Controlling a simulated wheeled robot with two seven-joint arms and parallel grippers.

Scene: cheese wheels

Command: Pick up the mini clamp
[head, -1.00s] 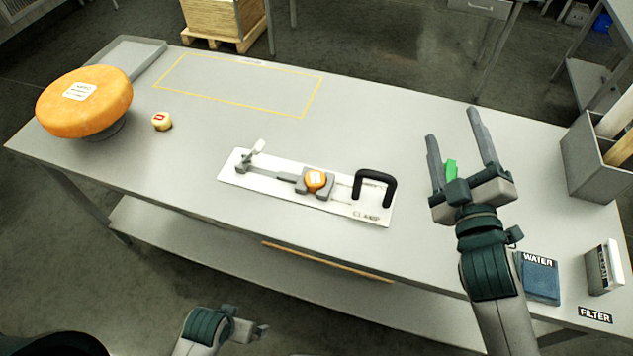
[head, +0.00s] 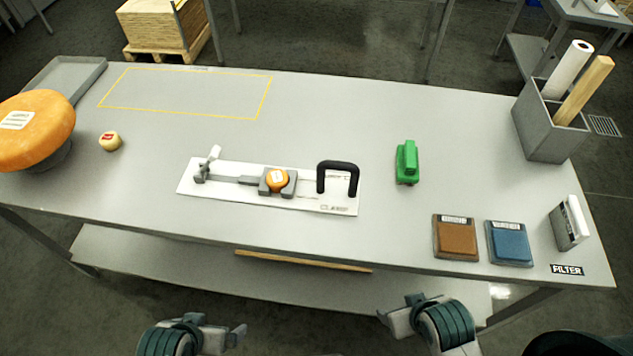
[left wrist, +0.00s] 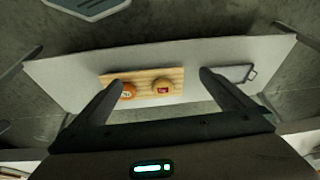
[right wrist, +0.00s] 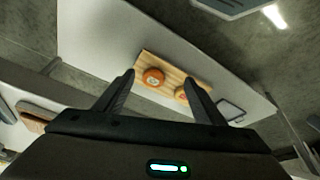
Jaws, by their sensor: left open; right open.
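A white board labelled "CLAMP" (head: 225,189) lies flat on the table. It carries a grey slide, a black handle (head: 338,167) and a small orange cheese (head: 277,180) seated between grey jaws (head: 264,185). A green block-like object (head: 407,162) stands on the table to its right; I cannot tell exactly what it is. My left gripper (head: 228,336) is open and empty, in front of the table. My right gripper (head: 398,312) is open and empty there too. Both wrist views look at a lower shelf and a wooden board with small cheeses, apart from the fingers.
A large orange cheese wheel (head: 30,135) and a small pale cheese (head: 110,141) are at left. Brown (head: 455,237) and blue (head: 509,243) pads and a filter box (head: 569,223) sit front right. A grey bin (head: 548,128) stands behind. The yellow-outlined area (head: 190,95) is clear.

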